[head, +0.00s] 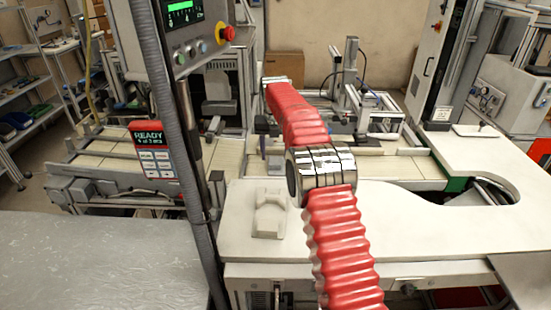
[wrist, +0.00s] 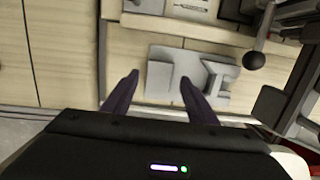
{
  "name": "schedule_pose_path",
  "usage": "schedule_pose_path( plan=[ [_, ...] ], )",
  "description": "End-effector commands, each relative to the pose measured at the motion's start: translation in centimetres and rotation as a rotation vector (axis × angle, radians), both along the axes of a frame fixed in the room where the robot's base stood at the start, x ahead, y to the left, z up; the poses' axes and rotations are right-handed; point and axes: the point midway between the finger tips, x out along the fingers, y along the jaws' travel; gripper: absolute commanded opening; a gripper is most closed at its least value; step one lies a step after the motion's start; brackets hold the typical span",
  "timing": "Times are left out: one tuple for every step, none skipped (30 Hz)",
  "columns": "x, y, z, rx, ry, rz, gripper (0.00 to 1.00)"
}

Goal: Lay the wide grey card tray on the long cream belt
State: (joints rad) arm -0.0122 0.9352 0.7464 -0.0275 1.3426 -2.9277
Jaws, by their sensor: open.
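A wide grey card tray (wrist: 158,66) with raised and recessed shapes lies on a cream surface in the wrist view, apparently the long cream belt (head: 395,167). My gripper (wrist: 158,77) is open above the tray's left part. Its left finger is just left of the tray's edge, and its right finger overlaps the tray in the picture. I cannot tell whether either finger touches it. In the head view my red-sleeved arm reaches out over the belt and hides the spot under its end.
A pale moulded tray (head: 270,212) rests on the white bench (head: 450,225). A control box (head: 188,28) on a grey post stands left of my arm. A metal frame (head: 350,75) stands behind the belt. A dark ball knob (wrist: 255,60) is right of the grey tray.

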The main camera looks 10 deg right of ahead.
Motion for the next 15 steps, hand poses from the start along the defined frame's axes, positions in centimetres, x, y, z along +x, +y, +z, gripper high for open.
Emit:
schedule_pose_path(
  plan=[
    [0.0,0.0,1.0,0.0,-0.004,0.0,0.53],
    [-0.1,0.1,1.5,0.0,-0.004,0.0,0.53],
    [-0.2,0.1,2.2,0.0,-0.005,0.0,0.53],
    [-0.3,0.1,2.7,0.0,-0.003,0.0,0.53],
    [-0.3,0.1,3.2,0.0,-0.003,0.0,0.53],
    [-0.4,0.1,3.9,0.0,-0.004,0.0,0.53],
    [-0.5,0.1,4.4,0.0,-0.003,0.0,0.53],
    [-0.5,0.1,5.0,0.0,-0.004,0.0,0.53],
    [-0.6,0.2,5.6,0.0,-0.003,0.0,0.53],
    [-0.6,0.2,6.2,0.0,-0.004,0.0,0.53],
    [-0.7,0.2,6.7,0.0,-0.004,0.0,0.53],
    [-0.8,0.2,7.3,0.0,-0.003,0.0,0.53],
    [-0.9,0.2,7.8,0.0,-0.003,0.0,0.53],
    [-0.9,0.2,8.0,0.0,-0.002,0.0,0.53],
    [-0.9,0.2,8.5,0.0,-0.003,0.0,0.53]
  ],
)
